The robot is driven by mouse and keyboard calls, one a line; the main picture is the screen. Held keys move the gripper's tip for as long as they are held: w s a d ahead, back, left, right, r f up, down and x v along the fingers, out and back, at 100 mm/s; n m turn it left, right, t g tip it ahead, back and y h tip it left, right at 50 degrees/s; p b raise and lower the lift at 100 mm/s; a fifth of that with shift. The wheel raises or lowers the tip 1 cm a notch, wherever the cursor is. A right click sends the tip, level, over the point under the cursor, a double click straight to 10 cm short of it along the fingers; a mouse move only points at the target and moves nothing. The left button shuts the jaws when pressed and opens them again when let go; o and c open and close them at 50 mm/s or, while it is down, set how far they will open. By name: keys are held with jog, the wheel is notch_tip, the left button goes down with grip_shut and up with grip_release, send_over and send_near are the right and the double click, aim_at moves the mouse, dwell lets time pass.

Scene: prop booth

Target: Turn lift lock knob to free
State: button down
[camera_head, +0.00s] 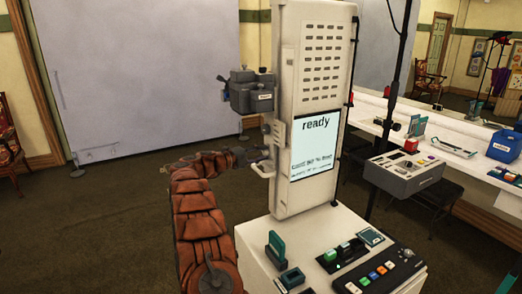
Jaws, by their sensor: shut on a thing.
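A tall cream column unit (287,190) stands upright on a white cabinet, with a lit screen (316,145) that reads "ready". My gripper (256,156) is at the lower left edge of the column, reached by my orange-brown sleeved arm. It is shut on a small part there, which appears to be the lift lock knob. The knob is mostly hidden by the fingers, and its marking and turn angle cannot be read. A pale bracket (263,170) shows just below the fingers. A grey camera-like box (252,94) is mounted higher on the same side.
The cabinet top (254,238) holds teal blocks, a slider panel and a dark button panel (382,272). A grey control box (403,172) stands to the right, before a white counter with a blue bin (505,147). A large grey backdrop (150,75) is behind; the floor at left is clear.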

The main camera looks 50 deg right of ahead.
jog(key=shift+n, duration=0.5)
jog(key=c, duration=0.8)
grip_release()
jog(key=shift+c, duration=0.2)
jog(key=shift+a, duration=0.1)
jog(key=v, duration=1.2)
